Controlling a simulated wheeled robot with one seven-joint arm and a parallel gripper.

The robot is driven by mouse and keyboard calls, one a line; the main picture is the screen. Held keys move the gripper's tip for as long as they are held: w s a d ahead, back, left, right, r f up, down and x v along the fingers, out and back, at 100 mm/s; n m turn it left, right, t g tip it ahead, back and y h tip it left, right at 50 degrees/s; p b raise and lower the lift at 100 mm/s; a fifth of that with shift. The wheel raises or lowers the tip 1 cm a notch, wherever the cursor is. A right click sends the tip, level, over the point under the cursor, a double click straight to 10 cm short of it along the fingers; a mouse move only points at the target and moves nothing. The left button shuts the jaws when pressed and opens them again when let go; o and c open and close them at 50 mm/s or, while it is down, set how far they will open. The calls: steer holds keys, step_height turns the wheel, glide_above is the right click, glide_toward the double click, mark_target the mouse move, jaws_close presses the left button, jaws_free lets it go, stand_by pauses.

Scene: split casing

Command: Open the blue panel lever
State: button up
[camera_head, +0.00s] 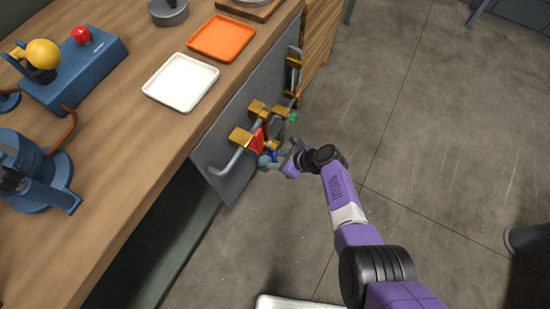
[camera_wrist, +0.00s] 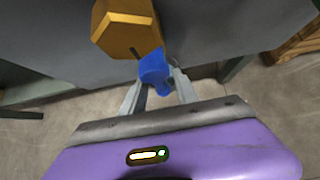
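The blue lever (camera_wrist: 154,72) shows in the wrist view just below a gold hexagonal mount (camera_wrist: 122,27) on the grey panel. In the head view the blue lever (camera_head: 274,156) is a small patch low on the panel (camera_head: 222,165), partly hidden by other parts. My gripper (camera_wrist: 158,88) has one finger on each side of the blue lever. Its fingertips are very near or touching the lever; I cannot tell whether they press on it. In the head view my gripper (camera_head: 284,157) is at the panel's lower right side.
Red (camera_head: 257,143) and green (camera_head: 293,117) levers and several gold mounts crowd the same panel. A curved grey handle (camera_head: 227,164) sticks out at its left. The wooden counter (camera_head: 125,150) above bears a white tray (camera_head: 181,82) and an orange tray (camera_head: 221,38). The floor to the right is open.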

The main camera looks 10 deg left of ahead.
mark_target(276, 159)
steer(key=p+v, duration=0.4)
steer(key=v, duration=0.2)
steer(key=shift+r, duration=0.2)
steer(key=shift+v, duration=0.75)
steer(key=shift+f, duration=0.1)
